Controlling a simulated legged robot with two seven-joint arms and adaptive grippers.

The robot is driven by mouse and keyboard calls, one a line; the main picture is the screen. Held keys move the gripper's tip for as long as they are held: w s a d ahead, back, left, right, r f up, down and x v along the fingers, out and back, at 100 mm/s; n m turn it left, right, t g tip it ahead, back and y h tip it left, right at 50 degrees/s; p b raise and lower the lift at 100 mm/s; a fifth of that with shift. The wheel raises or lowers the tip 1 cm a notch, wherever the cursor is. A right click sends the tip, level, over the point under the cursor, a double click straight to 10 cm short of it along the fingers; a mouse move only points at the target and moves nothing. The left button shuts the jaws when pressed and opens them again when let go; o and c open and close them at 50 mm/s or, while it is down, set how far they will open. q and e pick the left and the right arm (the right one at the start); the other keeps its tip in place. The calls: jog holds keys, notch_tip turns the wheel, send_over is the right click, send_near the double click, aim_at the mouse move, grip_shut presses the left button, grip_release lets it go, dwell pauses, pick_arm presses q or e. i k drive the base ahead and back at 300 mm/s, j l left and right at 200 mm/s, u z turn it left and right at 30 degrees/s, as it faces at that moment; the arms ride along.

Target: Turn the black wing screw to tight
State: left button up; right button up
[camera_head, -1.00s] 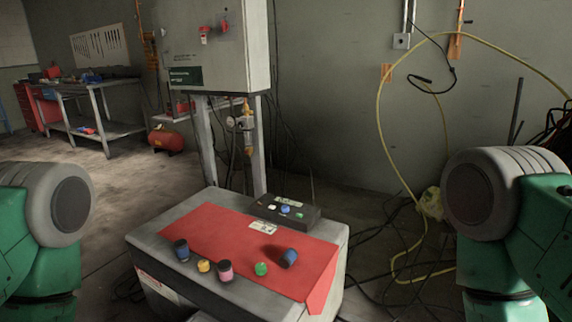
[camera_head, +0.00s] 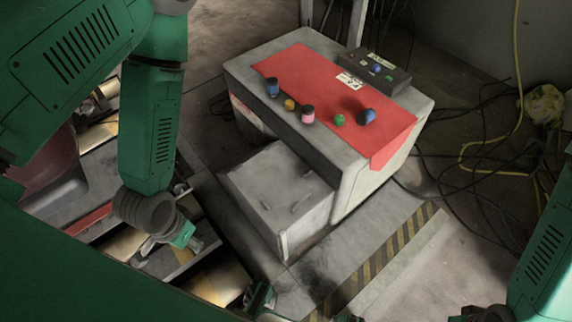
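I cannot make out a black wing screw in the head view; it is hidden, too small or out of frame. My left arm comes down from the upper left. My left gripper (camera_head: 192,243) is at its end, low and left of the grey machine, over a patch of metal surfaces. Its fingers are small and unclear, so I cannot tell whether they are open or shut. I see nothing clearly held there. Part of my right arm shows at the lower right edge; I cannot make out its gripper.
A lower grey step (camera_head: 282,185) is in front. A yellow-black floor stripe (camera_head: 390,250) and loose cables (camera_head: 480,210) lie right.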

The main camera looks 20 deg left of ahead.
aim_at(306, 174)
jog(key=k+u, duration=0.35)
jog(key=k+j+u, duration=0.15)
jog(key=k+u, duration=0.2)
jog(key=i+l+u, duration=0.2)
jog(key=l+u, duration=0.25)
jog(key=i+l+u, duration=0.15)
jog(key=l+u, duration=0.25)
jog(key=i+l+u, duration=0.1)
jog(key=l+u, duration=0.35)
jog(key=l, duration=1.1)
jog(key=i+l, duration=0.15)
jog(key=l, duration=0.95)
